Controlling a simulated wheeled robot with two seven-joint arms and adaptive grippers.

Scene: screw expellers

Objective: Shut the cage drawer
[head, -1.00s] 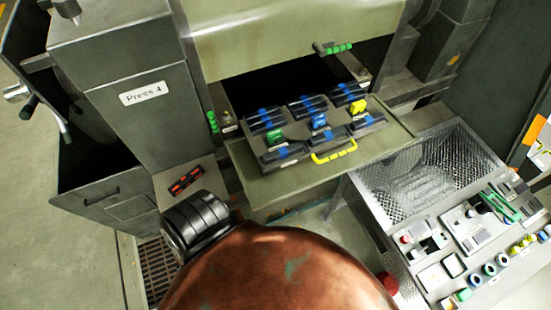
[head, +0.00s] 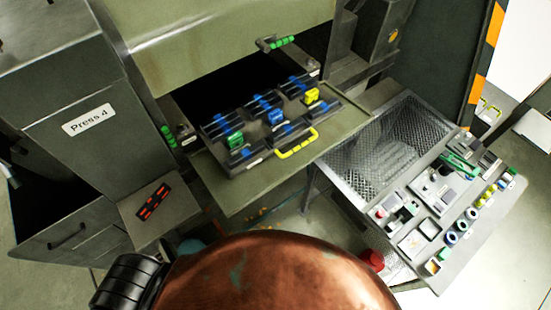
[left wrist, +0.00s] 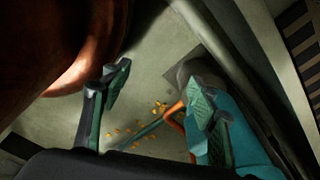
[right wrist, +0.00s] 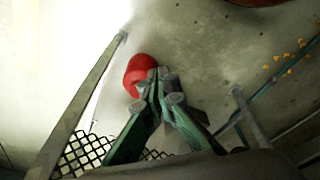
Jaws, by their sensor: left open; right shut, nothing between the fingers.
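The cage drawer (head: 235,193) sticks out of the front of the press as a flat olive plate. Two rows of dark blocks with blue bands, some with green, blue or yellow clips, lie on it. A yellow handle (head: 297,146) is at its front edge. Neither gripper shows in the head view. In the left wrist view my left gripper (left wrist: 162,98) is open and empty above the floor. In the right wrist view my right gripper (right wrist: 162,88) is shut with nothing in it, and no drawer shows there.
The grey Press 4 cabinet (head: 75,85) stands left of the drawer. A mesh-topped table (head: 400,130) with a panel of small parts stands close to the right. A red round thing (right wrist: 138,72) is near my right fingertips in view. Orange bits (left wrist: 158,108) lie on the floor.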

